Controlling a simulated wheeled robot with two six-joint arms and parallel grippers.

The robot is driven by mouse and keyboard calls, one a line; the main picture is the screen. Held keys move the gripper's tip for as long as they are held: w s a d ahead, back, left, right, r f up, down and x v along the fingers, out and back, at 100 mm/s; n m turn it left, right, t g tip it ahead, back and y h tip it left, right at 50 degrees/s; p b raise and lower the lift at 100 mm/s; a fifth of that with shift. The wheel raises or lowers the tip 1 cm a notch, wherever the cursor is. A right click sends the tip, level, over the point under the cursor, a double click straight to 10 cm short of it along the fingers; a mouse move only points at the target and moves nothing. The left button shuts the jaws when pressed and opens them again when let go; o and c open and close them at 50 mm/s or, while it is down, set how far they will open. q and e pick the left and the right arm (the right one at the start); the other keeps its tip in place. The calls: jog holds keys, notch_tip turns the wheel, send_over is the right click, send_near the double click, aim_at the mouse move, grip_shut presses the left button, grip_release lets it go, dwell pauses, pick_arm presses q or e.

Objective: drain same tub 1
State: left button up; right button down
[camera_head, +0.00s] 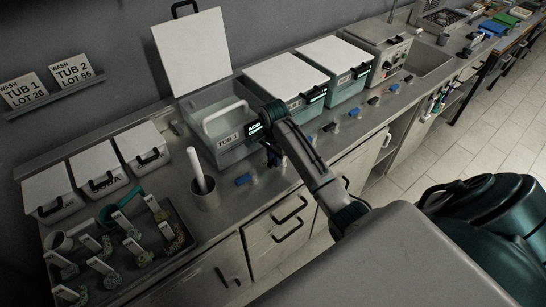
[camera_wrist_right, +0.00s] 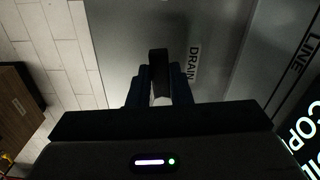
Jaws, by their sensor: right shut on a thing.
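Tub 1 (camera_head: 223,152) is an open, clear-walled tub with a "TUB 1" label on its front. It seems to hold liquid, and a pale looped handle (camera_head: 222,112) stands in it. A white lid (camera_head: 190,50) stands upright behind it. My right gripper (camera_head: 272,152) is at the tub's lower right front. In the right wrist view, my right gripper (camera_wrist_right: 159,92) is shut on a dark drain handle (camera_wrist_right: 158,60) beside the word "DRAIN". My forearm hides part of the tub's front. My left gripper is not in view.
Closed tubs (camera_head: 286,80) stand right of tub 1. A blue valve (camera_head: 243,179) sits on the counter before tub 1. A steel pot (camera_head: 204,195) with a white rod stands to its left. A dark tray (camera_head: 125,250) with labelled pieces lies front left.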

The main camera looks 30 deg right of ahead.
jog(key=n, duration=0.2)
jog(key=s+n, duration=0.1)
jog(key=shift+s+d, duration=0.1)
jog(key=shift+d, duration=0.15)
jog(key=n, duration=0.2)
jog(key=s+n, duration=0.1)
jog(key=n, duration=0.1)
jog(key=shift+d, duration=0.4)
jog(key=n, duration=0.2)
jog(key=s+d+n, duration=0.1)
jog(key=n, duration=0.1)
jog(key=shift+d, duration=0.2)
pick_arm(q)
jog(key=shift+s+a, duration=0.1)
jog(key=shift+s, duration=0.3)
pick_arm(e)
jog(key=shift+s+d+n, duration=0.1)
jog(key=shift+d+n, duration=0.25)
jog(key=shift+n, duration=0.8)
jog(key=shift+d+n, duration=0.35)
jog(key=shift+n, duration=0.8)
jog(key=c, duration=1.3)
grip_release()
